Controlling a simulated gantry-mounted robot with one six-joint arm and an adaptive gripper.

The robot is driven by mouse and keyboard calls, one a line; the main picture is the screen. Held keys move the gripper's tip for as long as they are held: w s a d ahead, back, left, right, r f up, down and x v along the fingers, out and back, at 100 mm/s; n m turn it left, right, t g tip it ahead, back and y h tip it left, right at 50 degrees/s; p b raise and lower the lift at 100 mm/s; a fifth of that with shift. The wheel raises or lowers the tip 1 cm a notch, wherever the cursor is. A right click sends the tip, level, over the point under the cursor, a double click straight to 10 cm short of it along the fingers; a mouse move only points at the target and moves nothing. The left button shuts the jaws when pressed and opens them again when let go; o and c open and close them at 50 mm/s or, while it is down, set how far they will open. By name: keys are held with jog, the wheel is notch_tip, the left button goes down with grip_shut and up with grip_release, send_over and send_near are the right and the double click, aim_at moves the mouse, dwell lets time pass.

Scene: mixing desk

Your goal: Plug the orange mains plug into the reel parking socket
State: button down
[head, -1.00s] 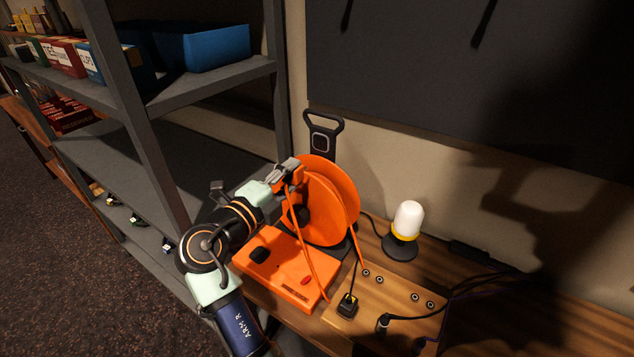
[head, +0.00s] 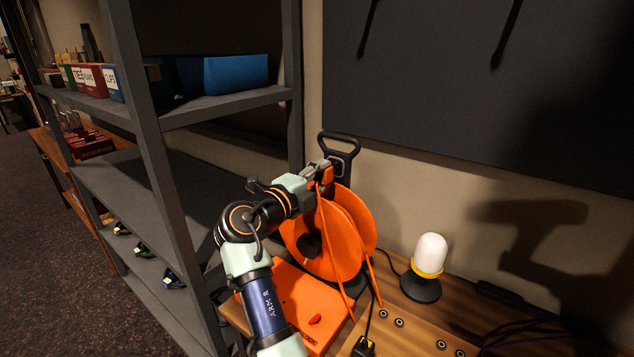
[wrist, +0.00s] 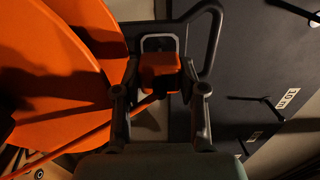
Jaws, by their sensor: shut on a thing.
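The orange mains plug (head: 327,175) is held in my gripper (head: 319,171), beside the top of the reel. Its orange cord hangs down over the orange cable reel (head: 360,235). In the wrist view, the plug (wrist: 160,72) sits between the two fingers of my gripper (wrist: 158,85). The reel's black handle frame (head: 343,142) stands behind the plug. In the wrist view, the pale-rimmed parking socket (wrist: 160,42) on that frame shows just above the plug, its lower part covered. I cannot tell whether the plug touches the socket.
A grey shelf unit (head: 150,150) stands close on the left of my arm. A white lamp with a yellow ring (head: 430,255) stands right of the reel. An orange box (head: 310,300) lies in front. A dark panel (head: 480,90) covers the wall.

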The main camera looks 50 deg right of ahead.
jog(key=shift+d+f+b, duration=0.1)
jog(key=shift+d+b, duration=0.3)
jog(key=shift+d, duration=0.4)
jog(key=shift+b, duration=1.2)
dwell(1.2)
jog(key=shift+d, duration=0.6)
dwell(0.4)
jog(key=c, duration=0.6)
grip_release()
jog(key=shift+c, duration=0.2)
jog(key=shift+o, duration=0.3)
jog(key=shift+w, duration=0.1)
